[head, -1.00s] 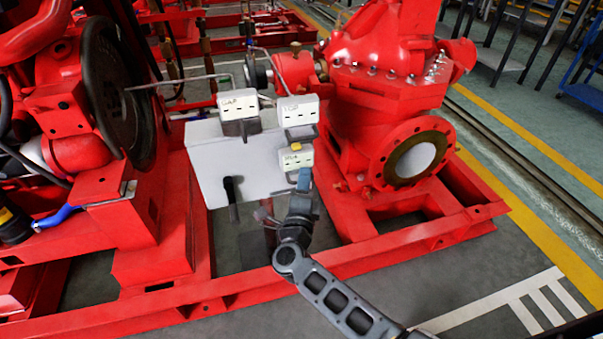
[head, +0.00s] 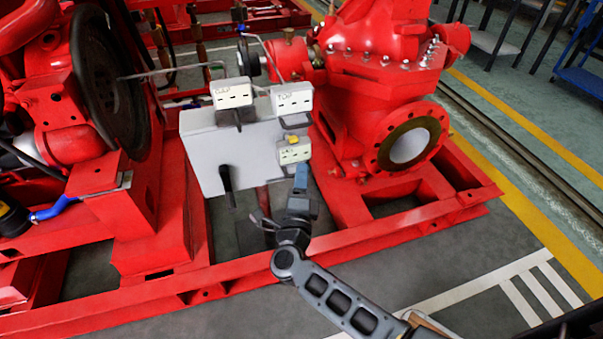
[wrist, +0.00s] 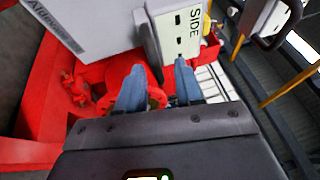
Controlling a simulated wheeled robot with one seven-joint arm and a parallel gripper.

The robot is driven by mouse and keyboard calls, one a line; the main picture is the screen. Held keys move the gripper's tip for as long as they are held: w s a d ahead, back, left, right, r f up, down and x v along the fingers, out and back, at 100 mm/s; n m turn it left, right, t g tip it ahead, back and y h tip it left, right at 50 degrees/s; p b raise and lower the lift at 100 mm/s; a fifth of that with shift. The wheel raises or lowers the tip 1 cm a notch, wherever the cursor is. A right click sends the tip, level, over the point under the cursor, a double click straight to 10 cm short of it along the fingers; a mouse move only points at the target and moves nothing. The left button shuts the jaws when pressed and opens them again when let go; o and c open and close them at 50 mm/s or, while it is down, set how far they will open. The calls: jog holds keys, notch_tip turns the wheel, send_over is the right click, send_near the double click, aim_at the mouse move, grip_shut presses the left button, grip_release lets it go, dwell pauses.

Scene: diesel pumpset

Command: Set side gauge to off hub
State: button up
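The side gauge (head: 294,151) is a small white box with dark slots, low on the right edge of a grey panel (head: 203,150). In the wrist view its face (wrist: 179,32) reads "SIDE" and lies just beyond my fingertips. A yellow part (head: 293,139) sits at its top edge and also shows in the wrist view (wrist: 207,24). My gripper (head: 300,176) is just below the gauge's lower right corner. In the wrist view its two blue fingers (wrist: 158,84) are apart, with nothing held between them. I cannot tell whether they touch the gauge.
Two similar white boxes, one at upper left (head: 231,93) and one at upper right (head: 292,98), top the panel. A black lever (head: 227,184) hangs on its front. A red pump (head: 400,110) stands to the right. A red base rail (head: 230,276) runs below.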

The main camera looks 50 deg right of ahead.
jog(key=r+v, duration=0.1)
jog(key=v, duration=0.5)
jog(key=shift+a+f, duration=0.2)
jog(key=shift+f, duration=0.3)
jog(key=shift+s, duration=0.1)
jog(key=shift+p, duration=0.3)
jog(key=s+a+r+n+t+y, duration=0.1)
jog(key=s+a+r+n+y, duration=0.45)
jog(key=s+n, duration=0.45)
jog(key=s+a+r+n+t+y, duration=0.2)
jog(key=s+a+r+n+y, duration=0.3)
jog(key=s+n, duration=0.45)
jog(key=s+a+r+n+t+y, duration=0.1)
jog(key=s+a+r+n+y, duration=0.4)
jog(key=s+n, duration=0.45)
notch_tip(320, 180, up, 19)
jog(key=d+n+y+p, duration=0.1)
jog(key=p, duration=1.7)
jog(key=shift+d, duration=0.25)
